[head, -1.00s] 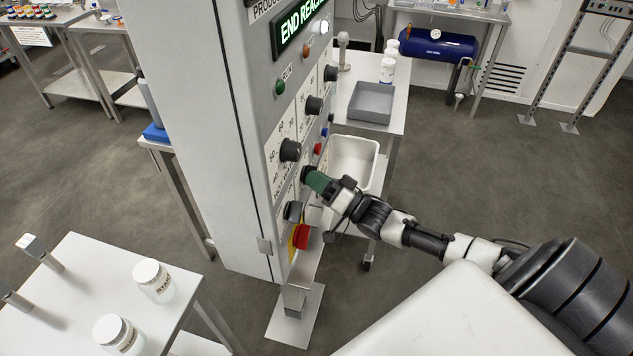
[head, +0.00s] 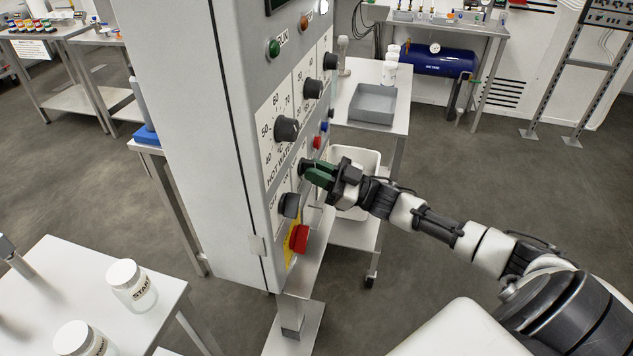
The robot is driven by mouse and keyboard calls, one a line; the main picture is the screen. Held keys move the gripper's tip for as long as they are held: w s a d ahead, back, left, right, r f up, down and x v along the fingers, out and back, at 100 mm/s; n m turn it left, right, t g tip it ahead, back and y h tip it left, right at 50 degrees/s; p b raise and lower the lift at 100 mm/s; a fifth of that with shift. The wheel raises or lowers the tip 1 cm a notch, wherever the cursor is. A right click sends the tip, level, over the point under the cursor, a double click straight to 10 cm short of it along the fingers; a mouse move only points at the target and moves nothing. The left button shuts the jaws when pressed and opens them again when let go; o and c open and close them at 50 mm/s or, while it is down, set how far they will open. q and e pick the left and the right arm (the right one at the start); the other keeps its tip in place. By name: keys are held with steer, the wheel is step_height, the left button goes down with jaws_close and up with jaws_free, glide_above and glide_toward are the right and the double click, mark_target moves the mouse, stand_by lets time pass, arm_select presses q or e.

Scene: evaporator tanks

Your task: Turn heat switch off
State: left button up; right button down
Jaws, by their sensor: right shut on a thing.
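The grey control cabinet (head: 195,110) stands in the middle of the head view, its panel facing right. My right gripper (head: 312,172) reaches in from the right, its green fingers shut on a dark switch knob (head: 304,166) below the dial marked hot water. The fingers hide much of that knob, and I cannot read its label or setting. Another black switch (head: 289,205) sits lower on the panel, above the red emergency button (head: 299,238) on its yellow plate. My left gripper is not in view.
Black dials (head: 286,129) and a green lamp (head: 274,47) are higher on the panel. Behind my right arm are a white basin (head: 350,206) and a table with a grey tray (head: 373,103). A white table (head: 60,290) with jars stands at front left.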

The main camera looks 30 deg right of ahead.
steer(key=shift+w+d+r+n+g+y+b, duration=0.1)
steer(key=shift+n+g+y+b, duration=0.45)
steer(key=shift+n, duration=0.95)
steer(key=shift+s+f+n+g+y+b, duration=0.1)
steer(key=shift+n+g+b, duration=0.75)
steer(key=shift+n, duration=0.65)
steer(key=shift+w+d+r+n+g+y+b, duration=0.1)
steer(key=shift+n+g+y+b, duration=0.45)
steer(key=shift+n, duration=0.95)
steer(key=shift+g+h, duration=0.25)
steer(key=shift+h, duration=0.05)
steer(key=c, duration=1.2)
jaws_free()
steer(key=shift+o, duration=0.2)
steer(key=b+v, duration=0.3)
steer(key=v, duration=0.7)
steer(key=shift+s+d, duration=0.2)
steer(key=shift+d, duration=0.05)
